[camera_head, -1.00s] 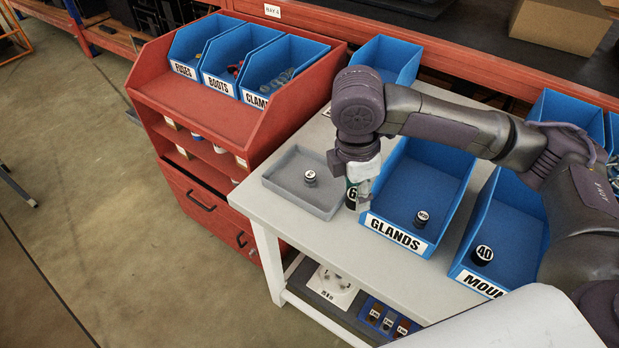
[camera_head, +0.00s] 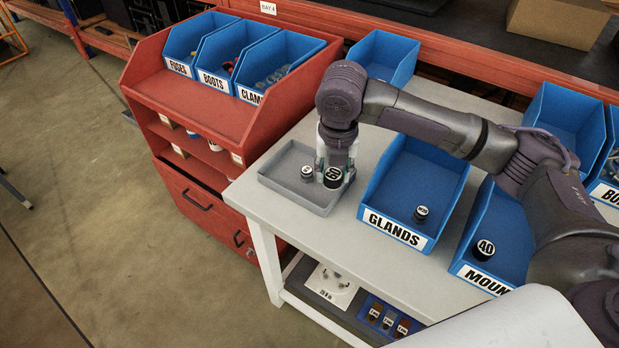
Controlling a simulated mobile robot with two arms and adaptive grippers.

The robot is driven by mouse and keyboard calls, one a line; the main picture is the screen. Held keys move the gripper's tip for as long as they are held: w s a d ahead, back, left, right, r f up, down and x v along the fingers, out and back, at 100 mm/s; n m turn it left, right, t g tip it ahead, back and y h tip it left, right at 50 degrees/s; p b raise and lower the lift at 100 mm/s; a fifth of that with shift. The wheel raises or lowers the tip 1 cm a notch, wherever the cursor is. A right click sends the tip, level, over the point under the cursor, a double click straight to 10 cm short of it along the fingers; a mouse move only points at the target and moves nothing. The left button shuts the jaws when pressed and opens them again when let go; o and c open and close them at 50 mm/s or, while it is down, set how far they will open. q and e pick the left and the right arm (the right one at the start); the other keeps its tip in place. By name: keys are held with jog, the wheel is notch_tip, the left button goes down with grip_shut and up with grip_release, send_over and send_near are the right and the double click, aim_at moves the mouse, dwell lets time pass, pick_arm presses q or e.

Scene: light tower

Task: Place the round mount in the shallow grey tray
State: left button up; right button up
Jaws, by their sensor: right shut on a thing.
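The shallow grey tray (camera_head: 274,182) sits at the left end of the light bench. My right gripper (camera_head: 335,168) points down over the tray's right part. It is shut on the round mount (camera_head: 332,180), a black cylinder with a white numbered top, which is upright. The mount shows within the tray's outline, near the right wall; I cannot tell whether it touches the tray floor. A smaller black part (camera_head: 307,173) with a white top stands in the tray, just left of the mount. My left gripper is not in view.
A blue GLANDS bin (camera_head: 392,229) with one small black part stands right of the tray. A blue MOUNTS bin (camera_head: 508,262) holds a black mount marked 40 (camera_head: 484,250). A red cabinet (camera_head: 198,105) with blue bins stands left. Bare bench lies in front of the bins.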

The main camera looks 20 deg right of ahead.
send_over(310, 191)
jog(key=f, duration=0.3)
jog(key=shift+s+a+f, duration=0.1)
jog(key=shift+s+f, duration=0.1)
jog(key=shift+f, duration=0.15)
jog(key=shift+f+p, duration=0.3)
jog(key=shift+f, duration=1.7)
jog(key=shift+f, duration=0.1)
jog(key=o, duration=1.2)
jog(key=shift+c, duration=0.2)
notch_tip(310, 191, up, 12)
jog(key=s, duration=0.1)
jog(key=shift+s+a, duration=0.2)
jog(key=shift+s, duration=0.05)
